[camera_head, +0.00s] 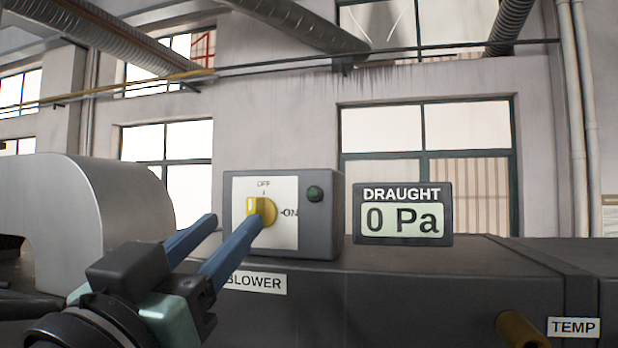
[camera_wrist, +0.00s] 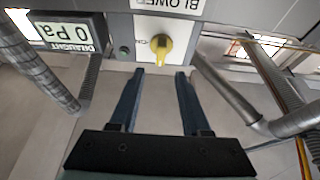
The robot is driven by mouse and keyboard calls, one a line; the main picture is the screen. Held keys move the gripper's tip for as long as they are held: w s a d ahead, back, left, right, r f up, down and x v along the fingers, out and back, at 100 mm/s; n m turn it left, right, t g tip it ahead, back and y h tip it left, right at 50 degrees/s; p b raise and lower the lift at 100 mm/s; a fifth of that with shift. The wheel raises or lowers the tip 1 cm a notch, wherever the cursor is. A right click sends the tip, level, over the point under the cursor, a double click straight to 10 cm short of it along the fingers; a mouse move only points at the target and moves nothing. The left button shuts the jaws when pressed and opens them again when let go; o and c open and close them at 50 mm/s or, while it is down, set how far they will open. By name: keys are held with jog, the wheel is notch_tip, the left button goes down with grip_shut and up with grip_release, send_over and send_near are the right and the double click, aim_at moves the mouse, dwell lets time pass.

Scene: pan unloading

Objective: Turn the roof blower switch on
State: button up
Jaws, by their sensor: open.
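The blower switch is a yellow rotary knob (camera_head: 262,211) on a white plate of a grey box (camera_head: 322,222). OFF is marked above it and ON to its right. The knob's grip stands upright, towards OFF. A dark green lamp (camera_head: 314,194) sits at the box's upper right. My gripper (camera_head: 238,218) is open and empty, its blue fingers reaching towards the knob. In the wrist view, which is upside down, the knob (camera_wrist: 161,44) lies just beyond and between the fingertips (camera_wrist: 159,72), with no clear contact.
A draught display (camera_head: 402,219) right of the box reads 0 Pa. A BLOWER label (camera_head: 256,282) is below the box on the dark housing (camera_head: 400,295). A curved metal cover (camera_head: 95,205) stands at left. A brass-coloured cylinder (camera_head: 522,329) projects at lower right.

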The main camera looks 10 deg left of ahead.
aim_at(251, 205)
jog(key=p+x, duration=0.2)
jog(key=x, duration=0.4)
jog(key=shift+s+p, duration=0.1)
jog(key=shift+p, duration=0.3)
jog(key=shift+w, duration=0.2)
grip_shut()
